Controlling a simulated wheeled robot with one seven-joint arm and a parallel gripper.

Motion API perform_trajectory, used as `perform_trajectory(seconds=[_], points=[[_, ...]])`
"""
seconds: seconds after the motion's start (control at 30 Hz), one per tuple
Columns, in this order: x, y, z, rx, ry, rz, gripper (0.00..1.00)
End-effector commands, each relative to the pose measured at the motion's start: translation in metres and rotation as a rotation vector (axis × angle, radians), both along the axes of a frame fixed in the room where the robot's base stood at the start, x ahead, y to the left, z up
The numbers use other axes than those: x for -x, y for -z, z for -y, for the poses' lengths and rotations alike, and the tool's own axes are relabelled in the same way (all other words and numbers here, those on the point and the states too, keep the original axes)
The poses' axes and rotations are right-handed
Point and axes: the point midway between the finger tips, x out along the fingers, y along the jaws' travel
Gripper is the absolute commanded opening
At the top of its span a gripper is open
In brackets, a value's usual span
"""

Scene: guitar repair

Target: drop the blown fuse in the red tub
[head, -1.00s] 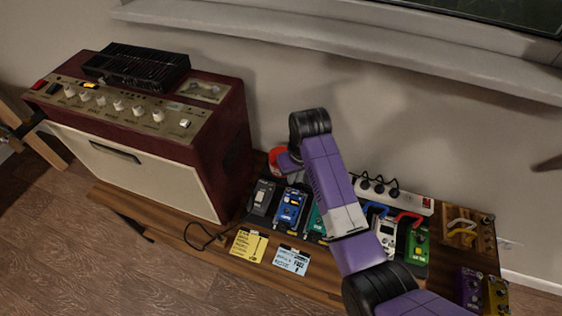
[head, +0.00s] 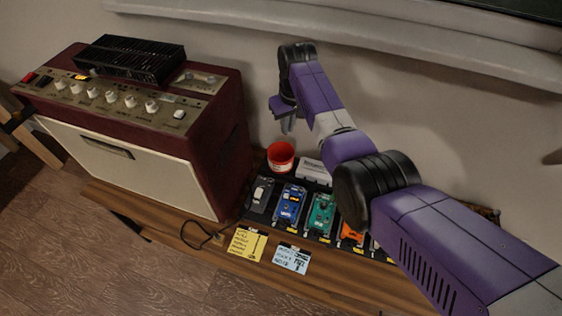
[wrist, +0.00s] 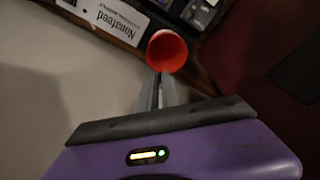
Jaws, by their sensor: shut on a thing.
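The red tub (head: 281,160) stands upright at the back of the pedalboard, beside the amplifier. It also shows in the wrist view (wrist: 166,52), with its open mouth just beyond my fingertips. My gripper (head: 287,127) is above the tub in the head view, with a gap between them, and points down. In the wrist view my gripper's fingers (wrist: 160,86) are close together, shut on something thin. The blown fuse is too small or hidden between the fingers to make out.
The maroon amplifier (head: 226,130) rises just left of the tub. A white box (head: 312,170) lies right of it. A blue pedal (head: 290,204) and a teal pedal (head: 321,214) stand in front, with yellow (head: 246,244) and blue notes (head: 292,258) nearer.

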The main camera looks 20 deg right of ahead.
Motion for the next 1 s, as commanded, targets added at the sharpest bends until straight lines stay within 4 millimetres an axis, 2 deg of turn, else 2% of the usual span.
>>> perform_trajectory(seconds=[0.03, 0.23, 0.6, 0.7, 0.77, 1.0], points=[[0.0, 0.012, 0.0, 0.0, 0.0, -0.001, 0.0], [0.0, 0.033, 0.0, 0.0, 0.0, 0.0, 0.0], [0.0, 0.037, 0.0, 0.0, 0.0, 0.0, 0.0], [0.0, 0.037, 0.0, 0.0, 0.0, 0.0, 0.23], [0.0, 0.037, 0.0, 0.0, 0.0, 0.0, 0.33], [0.0, 0.037, 0.0, 0.0, 0.0, 0.0, 0.33]])
